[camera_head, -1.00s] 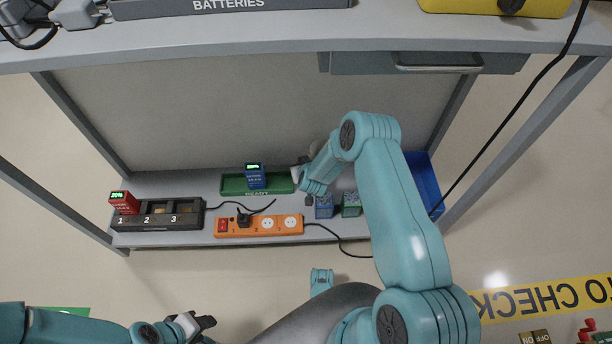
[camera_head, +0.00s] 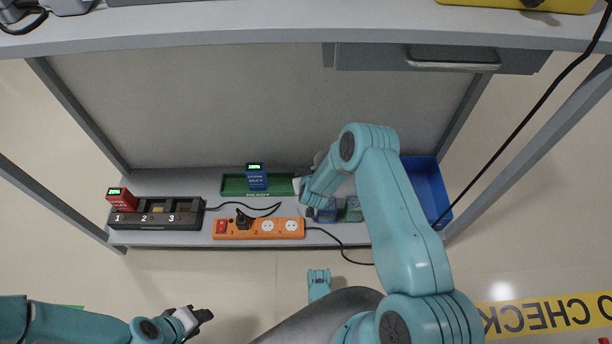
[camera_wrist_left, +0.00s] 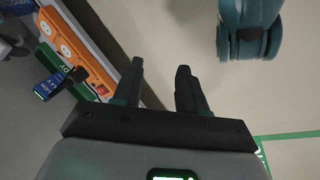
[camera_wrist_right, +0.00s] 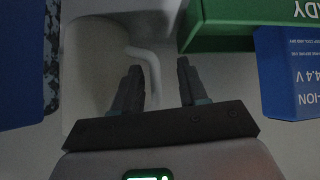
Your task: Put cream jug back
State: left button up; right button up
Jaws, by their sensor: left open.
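The cream jug (camera_wrist_right: 92,75) fills the left of the right wrist view, pale, with its curved handle (camera_wrist_right: 152,65) toward the fingers. In the head view it is mostly hidden behind my right arm; only a small beige patch shows. My right gripper (camera_wrist_right: 158,80) has its fingers apart. The handle lies in front of or between them; I cannot tell whether they touch it. In the head view my right gripper (camera_head: 300,187) is low over the lower shelf. My left gripper (camera_head: 207,316) is open and empty, away from the shelf; its fingers also show in the left wrist view (camera_wrist_left: 160,72).
On the lower shelf are a green READY tray (camera_head: 233,187) with a blue battery (camera_head: 257,178), a charger (camera_head: 150,220) with a red battery (camera_head: 122,200), and an orange power strip (camera_head: 290,229). Small blue and green blocks (camera_head: 352,210) and a blue bin (camera_head: 425,185) are rightward. The upper shelf edge (camera_head: 230,42) overhangs.

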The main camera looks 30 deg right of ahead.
jog(key=shift+r, duration=0.1)
jog(key=shift+s+r+p, duration=0.15)
jog(key=shift+r+p, duration=0.1)
jog(key=shift+p, duration=0.05)
pick_arm(q)
jog(key=shift+g, duration=0.4)
jog(key=r+p, duration=0.1)
jog(key=s+r+p, duration=0.1)
jog(key=r+p, duration=0.1)
jog(key=s+r+p, duration=0.1)
jog(key=r+p, duration=0.1)
jog(key=shift+s+d+r, duration=0.15)
jog(key=shift+d, duration=0.25)
pick_arm(e)
jog(key=v, duration=1.1)
jog(key=shift+s, duration=0.2)
jog(key=shift+r, duration=0.1)
